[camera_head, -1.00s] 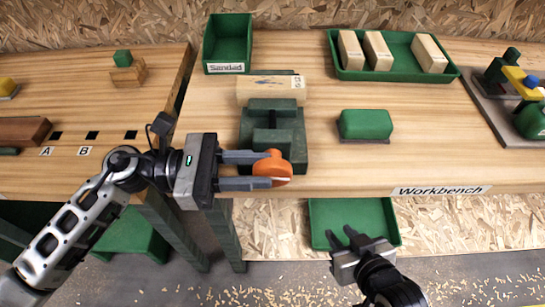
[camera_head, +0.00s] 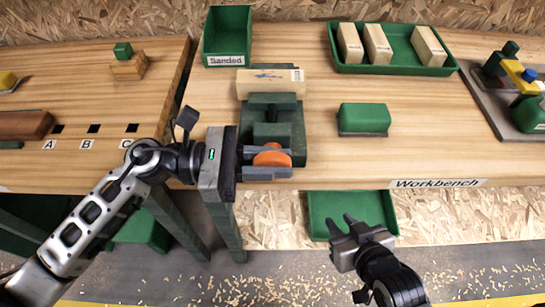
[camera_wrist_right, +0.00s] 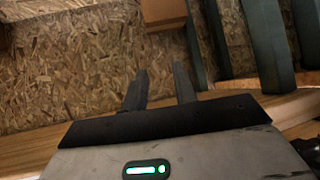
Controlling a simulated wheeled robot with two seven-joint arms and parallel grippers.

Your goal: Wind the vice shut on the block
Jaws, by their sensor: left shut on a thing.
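The dark green vice (camera_head: 297,140) stands at the workbench's front edge. The orange vice handle (camera_head: 272,158) faces the front. My left gripper (camera_head: 285,162) is shut on the handle, one finger above and one below in the picture, hiding part of it. My right gripper (camera_head: 343,225) is open and empty in front of the bench, above a low green tray; its fingers also show apart in the right wrist view (camera_wrist_right: 160,90).
A green sanding-type block (camera_head: 364,118) sits right of the vice. Behind stand a green bin labelled Sanded (camera_head: 228,35) and a green tray (camera_head: 400,68) with 3 wooden blocks. The low green tray (camera_head: 385,212) is below the bench edge. Bench top right of the vice is mostly clear.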

